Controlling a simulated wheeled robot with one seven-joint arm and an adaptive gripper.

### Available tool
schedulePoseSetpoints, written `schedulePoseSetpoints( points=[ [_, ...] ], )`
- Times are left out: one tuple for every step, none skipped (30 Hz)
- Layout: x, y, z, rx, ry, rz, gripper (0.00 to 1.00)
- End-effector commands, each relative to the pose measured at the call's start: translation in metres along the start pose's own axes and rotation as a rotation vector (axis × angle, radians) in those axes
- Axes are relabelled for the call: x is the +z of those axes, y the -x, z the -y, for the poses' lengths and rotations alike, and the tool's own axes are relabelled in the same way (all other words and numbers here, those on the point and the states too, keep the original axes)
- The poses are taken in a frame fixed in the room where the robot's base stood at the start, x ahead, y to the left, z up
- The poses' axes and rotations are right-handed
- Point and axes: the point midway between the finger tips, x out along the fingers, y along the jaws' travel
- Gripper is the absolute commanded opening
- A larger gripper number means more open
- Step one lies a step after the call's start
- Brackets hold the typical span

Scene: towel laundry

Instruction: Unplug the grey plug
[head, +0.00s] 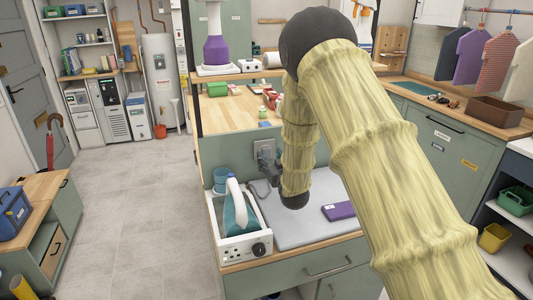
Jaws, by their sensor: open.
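A grey wall outlet (265,148) is on the green backsplash panel behind the counter, left of my arm. Something grey sits at it, but the plug and outlet are too small and crowded to separate clearly. My gripper (266,174) is a dark shape just below the outlet, left of my arm's dark wrist joint. It is open. My arm hides the area right of the outlet. I cannot tell whether the fingers are around the plug or only near it.
A white station with a dial (245,247) holds a teal and white iron (235,212) at the counter's left front. A blue cup (222,178) stands behind it. A purple box (339,211) lies on the grey mat (290,236).

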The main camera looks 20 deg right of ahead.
Motion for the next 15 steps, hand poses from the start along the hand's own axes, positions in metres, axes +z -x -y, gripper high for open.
schedulePoseSetpoints(
  points=[
    [0.002, -0.006, -0.001, 0.000, 0.000, -0.003, 0.57],
    [0.002, -0.009, -0.001, 0.001, 0.000, -0.002, 0.57],
    [0.002, -0.013, -0.001, 0.001, 0.000, -0.001, 0.57],
    [0.002, -0.016, -0.001, 0.001, 0.000, -0.002, 0.57],
    [0.001, -0.019, -0.001, 0.001, 0.000, -0.003, 0.57],
    [0.002, -0.022, -0.001, 0.001, 0.000, -0.002, 0.57],
    [0.002, -0.024, -0.001, 0.001, 0.000, -0.001, 0.57],
    [0.002, -0.026, -0.001, 0.001, 0.000, -0.001, 0.57],
    [0.002, -0.029, -0.001, 0.001, 0.000, -0.001, 0.57],
    [0.001, -0.030, -0.001, 0.001, 0.000, -0.001, 0.57],
    [0.001, -0.032, -0.001, 0.001, 0.000, -0.001, 0.57],
    [0.001, -0.033, -0.001, 0.001, 0.000, -0.001, 0.57],
    [0.001, -0.034, -0.001, 0.002, 0.000, -0.001, 0.57],
    [0.001, -0.035, -0.002, 0.002, 0.000, 0.000, 0.57],
    [0.001, -0.035, -0.002, 0.002, 0.000, 0.000, 0.57]
  ],
)
